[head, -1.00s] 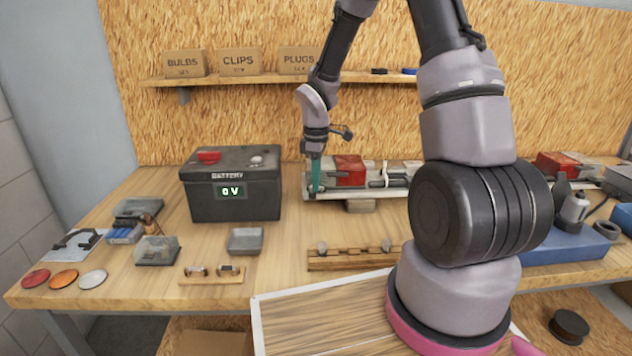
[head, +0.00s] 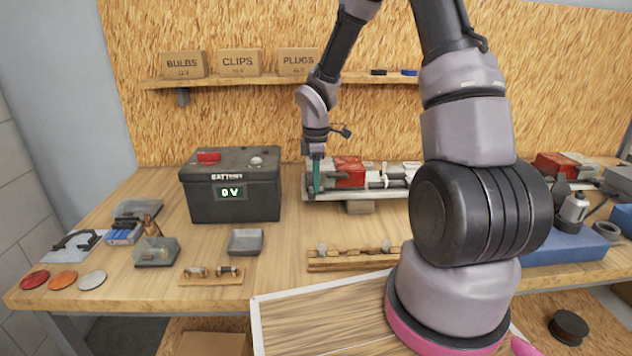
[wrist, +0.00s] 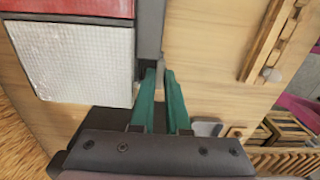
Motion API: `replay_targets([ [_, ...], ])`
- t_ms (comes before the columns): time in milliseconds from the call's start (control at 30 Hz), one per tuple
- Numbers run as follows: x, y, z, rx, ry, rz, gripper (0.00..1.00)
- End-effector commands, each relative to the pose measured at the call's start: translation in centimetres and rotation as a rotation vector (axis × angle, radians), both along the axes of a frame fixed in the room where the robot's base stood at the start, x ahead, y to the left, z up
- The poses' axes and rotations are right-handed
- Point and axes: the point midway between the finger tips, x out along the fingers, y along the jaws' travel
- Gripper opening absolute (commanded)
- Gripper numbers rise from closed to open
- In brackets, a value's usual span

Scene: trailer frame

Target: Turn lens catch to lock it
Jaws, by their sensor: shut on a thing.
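The lamp unit on the trailer frame shows a red lens (head: 349,171) in the head view. The wrist view shows the red lens (wrist: 80,8) at its upper left edge, a white textured lens (wrist: 75,65) beside it, and a dark grey frame strip (wrist: 150,25) along their right side. My gripper (head: 316,188) points down at the left end of the lamp unit. In the wrist view its two teal fingers (wrist: 160,73) are close together at the end of the strip, shut on a small grey piece that looks like the lens catch (wrist: 157,66). The fingers mostly hide it.
A wooden rack (head: 350,262) and a small grey tray (head: 245,241) lie in front. A shelf (head: 225,82) with labelled boxes hangs behind. Some bare bench lies between the battery and lamp unit.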

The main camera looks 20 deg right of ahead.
Motion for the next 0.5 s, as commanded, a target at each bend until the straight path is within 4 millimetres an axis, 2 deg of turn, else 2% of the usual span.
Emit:
replay_targets([
  [67,0.14,0.0,0.09,0.0,-0.004,0.002,0.0],
  [100,0.14,0.0,0.09,0.0,-0.004,0.002,0.25],
  [133,0.13,0.01,0.09,0.0,-0.004,0.001,0.36],
  [167,0.12,0.01,0.09,0.0,-0.004,0.001,0.44],
  [500,0.13,-0.02,0.05,0.0,-0.003,-0.003,0.44],
])
